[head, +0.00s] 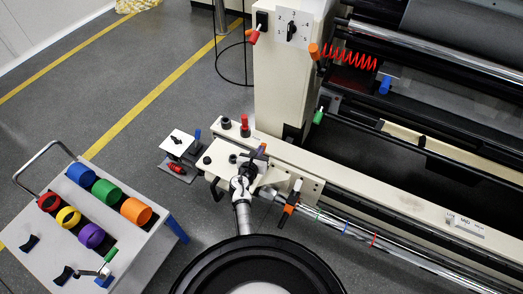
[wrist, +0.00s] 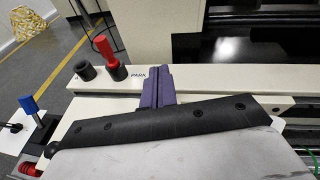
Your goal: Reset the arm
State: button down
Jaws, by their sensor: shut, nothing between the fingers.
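My gripper (head: 261,151) is over the cream bed of the machine, at the end of my arm, which reaches up from the bottom of the head view. In the wrist view its two purple fingers (wrist: 158,84) lie side by side, shut, with nothing between them. The fingertips are above the cream ledge (wrist: 210,76), just right of a "PARK" label (wrist: 138,76). I cannot tell whether they touch the ledge. A dark plate of my wrist hides what is below the fingers.
A red-handled peg (wrist: 106,56) and a black socket (wrist: 85,71) stand left of the fingers. A cart with coloured rings (head: 112,258) stands at left.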

notch_tip(320, 180, up, 10)
jog(key=s+p, duration=0.2)
jog(key=shift+s+f+p, duration=0.25)
jog(key=shift+s+p, duration=0.05)
jog(key=shift+s, duration=0.1)
jog(key=shift+a, duration=0.15)
